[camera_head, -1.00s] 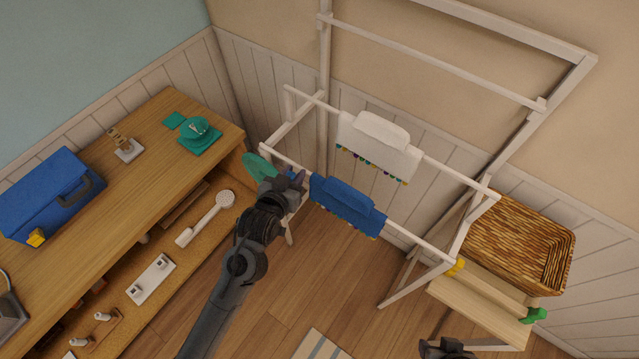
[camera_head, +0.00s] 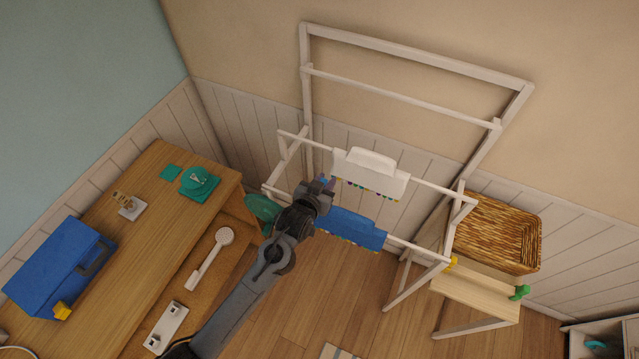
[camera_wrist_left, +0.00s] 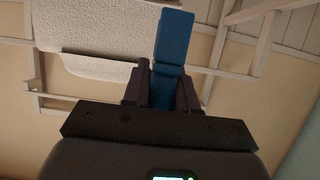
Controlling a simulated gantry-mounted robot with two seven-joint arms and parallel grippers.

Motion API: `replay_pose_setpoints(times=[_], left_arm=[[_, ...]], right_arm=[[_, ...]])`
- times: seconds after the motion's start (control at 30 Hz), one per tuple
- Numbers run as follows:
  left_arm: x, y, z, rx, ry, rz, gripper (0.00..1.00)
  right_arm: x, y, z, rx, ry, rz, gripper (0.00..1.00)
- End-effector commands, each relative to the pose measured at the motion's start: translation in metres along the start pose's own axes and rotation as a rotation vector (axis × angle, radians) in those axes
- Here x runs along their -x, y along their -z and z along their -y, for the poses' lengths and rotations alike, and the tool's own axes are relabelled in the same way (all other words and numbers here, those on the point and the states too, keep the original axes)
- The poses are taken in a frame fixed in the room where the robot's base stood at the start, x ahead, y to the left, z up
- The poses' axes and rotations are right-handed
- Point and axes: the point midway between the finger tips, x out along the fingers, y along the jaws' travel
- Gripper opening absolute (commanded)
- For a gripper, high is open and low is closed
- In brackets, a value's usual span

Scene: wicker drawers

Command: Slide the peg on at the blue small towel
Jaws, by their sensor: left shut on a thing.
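The blue small towel (camera_head: 357,230) hangs over the front rail of the white drying rack (camera_head: 417,253). My left gripper (camera_head: 324,188) is at the towel's left end and partly covers it. Its fingertips show between the front rail and the white towel behind. In the left wrist view the gripper (camera_wrist_left: 162,88) is shut on a blue peg (camera_wrist_left: 172,45), which sticks out beyond the fingers. The head view shows only a small bit of the peg, and I cannot tell whether it touches the towel. My right gripper is out of view.
A white towel (camera_head: 369,174) hangs on the rail behind; it is close in the left wrist view (camera_wrist_left: 100,25). A green round thing (camera_head: 262,208) is beside my left arm. A wooden cabinet (camera_head: 150,225) stands left, a wicker basket (camera_head: 500,235) right.

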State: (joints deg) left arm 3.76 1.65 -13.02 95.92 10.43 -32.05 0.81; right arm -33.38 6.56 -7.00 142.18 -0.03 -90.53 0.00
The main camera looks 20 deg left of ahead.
Motion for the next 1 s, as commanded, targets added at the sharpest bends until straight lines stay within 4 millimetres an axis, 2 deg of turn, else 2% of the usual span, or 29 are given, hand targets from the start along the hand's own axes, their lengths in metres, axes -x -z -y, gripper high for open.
replay_pose_setpoints(times=[0.43,0.67,1.0], left_arm=[[0.0,0.001,0.0,0.0,0.0,0.0,0.0],[0.001,0.002,0.0,0.0,0.0,0.001,0.0],[-0.011,-0.025,0.0,0.0,0.0,0.0,0.0]], right_arm=[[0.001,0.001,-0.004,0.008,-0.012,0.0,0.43],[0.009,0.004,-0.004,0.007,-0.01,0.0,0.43],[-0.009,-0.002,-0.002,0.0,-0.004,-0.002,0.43]])
